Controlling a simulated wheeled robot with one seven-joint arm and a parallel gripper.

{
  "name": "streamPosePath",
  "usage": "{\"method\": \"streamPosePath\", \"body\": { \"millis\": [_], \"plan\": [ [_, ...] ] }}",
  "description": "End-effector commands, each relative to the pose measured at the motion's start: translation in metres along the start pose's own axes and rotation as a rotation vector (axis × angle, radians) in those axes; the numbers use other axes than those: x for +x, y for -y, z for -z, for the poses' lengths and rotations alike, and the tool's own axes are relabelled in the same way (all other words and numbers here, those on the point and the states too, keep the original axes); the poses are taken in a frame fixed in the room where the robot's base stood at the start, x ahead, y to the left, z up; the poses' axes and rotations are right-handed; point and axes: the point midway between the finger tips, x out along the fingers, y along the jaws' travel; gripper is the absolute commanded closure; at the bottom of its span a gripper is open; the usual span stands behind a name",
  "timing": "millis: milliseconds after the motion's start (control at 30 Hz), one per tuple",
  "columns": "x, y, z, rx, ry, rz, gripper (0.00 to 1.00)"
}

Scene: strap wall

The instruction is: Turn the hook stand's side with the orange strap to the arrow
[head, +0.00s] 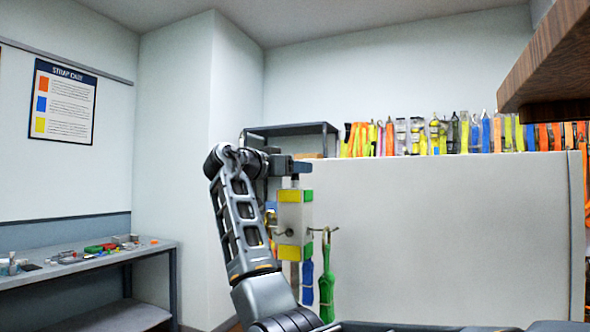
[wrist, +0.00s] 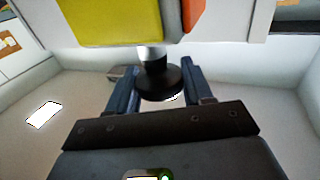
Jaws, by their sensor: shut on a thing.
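The hook stand (head: 292,218) is a white post with yellow and green bands, below my gripper in the head view. A green strap (head: 326,283) hangs from its right hook and a blue strap (head: 308,283) hangs beside it. My gripper (wrist: 160,82) is shut on the stand's dark round top knob (wrist: 158,84), with one finger on each side. In the wrist view the stand shows a yellow face (wrist: 112,20) and a narrow orange patch (wrist: 194,14). I cannot clearly make out the orange strap, and the arrow is not visible.
A white partition (head: 440,235) stands to the right, with a row of colourful straps (head: 440,134) above it. A wooden shelf edge (head: 545,65) juts in at upper right. A bench (head: 85,262) with small items stands left, below a strap poster (head: 63,102).

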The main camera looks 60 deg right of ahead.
Motion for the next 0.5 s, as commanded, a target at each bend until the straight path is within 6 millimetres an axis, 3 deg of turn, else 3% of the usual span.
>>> {"method": "streamPosePath", "body": {
  "millis": [33, 67, 267, 500],
  "plan": [
    [-0.0019, 0.0002, 0.0084, 0.009, -0.012, 0.007, 1.0],
    [-0.0019, 0.0002, 0.0084, 0.009, -0.012, 0.007, 0.47],
    [-0.0014, 0.0001, 0.0066, 0.007, -0.01, 0.006, 0.28],
    [-0.0012, 0.0002, 0.0032, 0.003, -0.006, 0.004, 0.28]
  ]
}}
